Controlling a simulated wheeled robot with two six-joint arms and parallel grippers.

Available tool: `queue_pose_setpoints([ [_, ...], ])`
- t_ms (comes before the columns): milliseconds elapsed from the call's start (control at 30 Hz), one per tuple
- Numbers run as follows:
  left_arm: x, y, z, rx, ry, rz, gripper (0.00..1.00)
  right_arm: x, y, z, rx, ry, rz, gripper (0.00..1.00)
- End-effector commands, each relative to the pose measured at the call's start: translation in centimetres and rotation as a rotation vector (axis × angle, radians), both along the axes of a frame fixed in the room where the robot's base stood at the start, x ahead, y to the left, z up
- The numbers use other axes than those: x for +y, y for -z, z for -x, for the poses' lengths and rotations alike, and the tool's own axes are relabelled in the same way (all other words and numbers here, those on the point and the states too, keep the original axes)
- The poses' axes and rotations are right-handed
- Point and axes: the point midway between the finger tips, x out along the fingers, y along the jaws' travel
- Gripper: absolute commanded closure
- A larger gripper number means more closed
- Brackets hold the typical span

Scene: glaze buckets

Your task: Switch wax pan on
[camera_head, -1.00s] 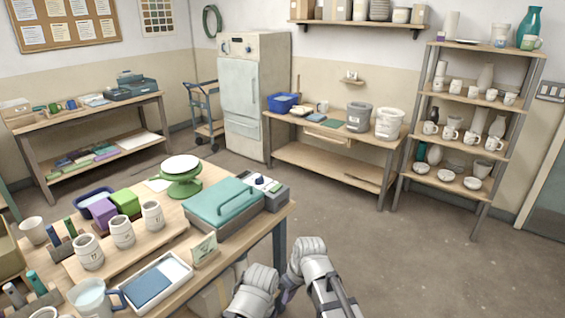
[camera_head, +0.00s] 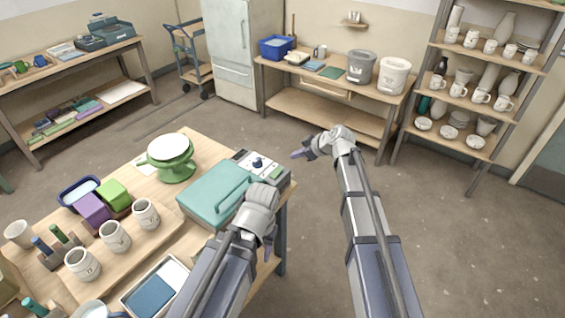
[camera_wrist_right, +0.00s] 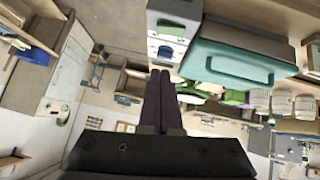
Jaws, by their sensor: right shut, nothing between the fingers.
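The wax pan, a grey box with a teal lid (camera_head: 212,197) and handle, sits at the right end of the near workbench, lid closed. Its control panel (camera_head: 262,168), with a dark blue knob (camera_head: 257,162) and a green part, is at its back right end. The pan's lid (camera_wrist_right: 240,62) and panel (camera_wrist_right: 168,42) also show in the right wrist view. My right gripper (camera_head: 299,154) is shut and empty, pointing left, just right of the panel and apart from it. Its dark fingers (camera_wrist_right: 160,74) lie together. My left gripper (camera_head: 267,248) is by the pan's front right; its fingers are partly hidden.
Open floor (camera_head: 330,180) lies to the right, before the back table and the shelf rack (camera_head: 440,130).

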Motion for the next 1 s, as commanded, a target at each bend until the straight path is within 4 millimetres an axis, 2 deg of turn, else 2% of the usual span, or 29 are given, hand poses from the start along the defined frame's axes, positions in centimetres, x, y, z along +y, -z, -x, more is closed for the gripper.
queue_pose_setpoints([
  [267,0.0,0.3,0.0,0.000,0.000,0.000,0.50,0.1,0.3,-0.1,0.001,-0.001,0.000,1.00],
  [467,0.0,1.5,0.0,0.000,0.000,0.000,0.50,0.9,1.5,-0.9,0.001,-0.002,0.001,1.00],
  [967,0.0,8.1,0.0,0.000,0.000,0.000,0.50,5.5,8.1,-5.5,0.001,-0.002,0.001,1.00],
  [1000,0.0,8.6,0.0,0.000,0.000,0.000,0.50,5.1,8.6,-5.3,0.001,0.000,0.001,1.00],
])
